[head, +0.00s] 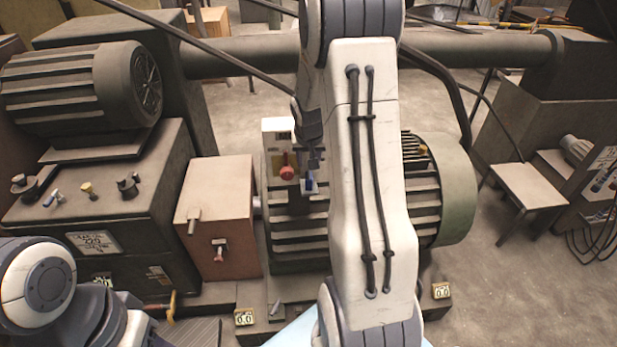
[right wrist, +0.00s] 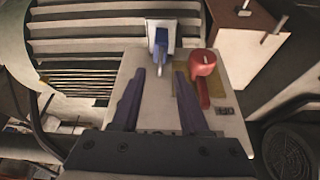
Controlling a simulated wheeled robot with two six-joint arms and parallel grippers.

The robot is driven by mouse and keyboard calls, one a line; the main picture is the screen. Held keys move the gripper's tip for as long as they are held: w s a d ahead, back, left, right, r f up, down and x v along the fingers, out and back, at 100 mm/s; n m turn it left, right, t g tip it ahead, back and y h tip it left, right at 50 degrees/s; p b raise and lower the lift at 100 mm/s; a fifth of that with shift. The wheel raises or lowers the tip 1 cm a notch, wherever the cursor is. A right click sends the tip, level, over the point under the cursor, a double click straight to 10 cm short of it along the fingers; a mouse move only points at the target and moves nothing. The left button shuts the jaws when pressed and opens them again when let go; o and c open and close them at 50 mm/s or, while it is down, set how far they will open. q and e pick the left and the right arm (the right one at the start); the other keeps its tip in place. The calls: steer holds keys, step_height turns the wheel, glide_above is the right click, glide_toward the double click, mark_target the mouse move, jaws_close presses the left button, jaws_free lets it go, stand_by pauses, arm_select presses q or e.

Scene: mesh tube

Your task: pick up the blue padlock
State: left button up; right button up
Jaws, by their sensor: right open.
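The blue padlock (head: 309,187) is at the lower right edge of a pale upright panel (head: 272,130) on the ribbed machine, partly hidden by my right arm. In the right wrist view the blue padlock (right wrist: 162,36) has a pale face and lies just beyond the fingertips, roughly centred between them. My right gripper (right wrist: 160,76) is open and empty, with its fingers over the panel. In the head view the right gripper (head: 314,158) is small and partly hidden, just above the padlock. My left gripper is out of view.
A red round-bodied part (right wrist: 204,66) with a handle is beside the blue padlock on the panel, close to the right-hand finger; it also shows in the head view (head: 288,173). A brown box (head: 214,215) stands left of the ribbed machine (head: 300,240).

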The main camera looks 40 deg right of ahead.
mark_target(309, 176)
steer(key=shift+p+x, duration=0.35)
steer(key=shift+x, duration=1.6)
steer(key=shift+w+d, duration=0.1)
jaws_close()
steer(key=shift+r, duration=0.1)
